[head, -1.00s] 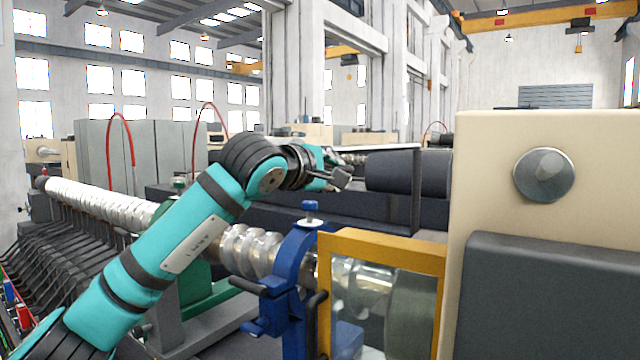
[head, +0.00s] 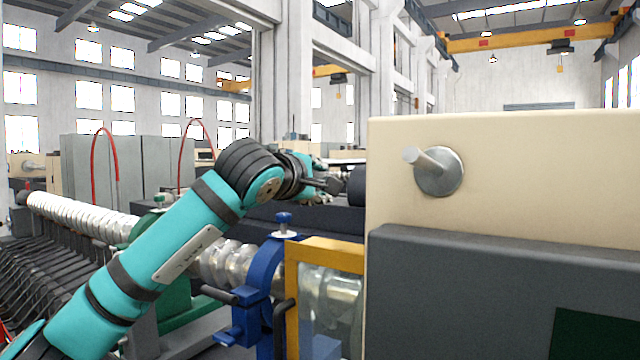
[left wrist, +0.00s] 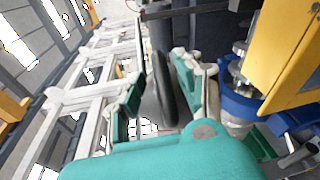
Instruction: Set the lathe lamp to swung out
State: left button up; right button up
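My left gripper (head: 335,187) is reached out above the lathe, left of the cream housing. In the left wrist view its two fingers (left wrist: 158,92) are spread apart. A dark grey rounded shape (left wrist: 165,88) shows between them; I cannot tell whether it is a lamp head or a roll behind, nor whether the fingers touch it. A thin horizontal bar (head: 347,161), perhaps the lamp's arm, shows just above and beyond the gripper. Its right end is hidden by the housing. In the left wrist view this bar (left wrist: 141,45) runs near the fingers. My right gripper is not in view.
The cream housing (head: 500,150) with a round knob (head: 438,171) and a dark grey lower panel (head: 480,290) fills the right. A yellow-framed clear guard (head: 325,250) and blue steady rest (head: 262,280) stand below the gripper. A shiny screw shaft (head: 85,208) runs left.

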pick_arm(q)
jog(key=shift+f, duration=0.15)
jog(key=v, duration=1.2)
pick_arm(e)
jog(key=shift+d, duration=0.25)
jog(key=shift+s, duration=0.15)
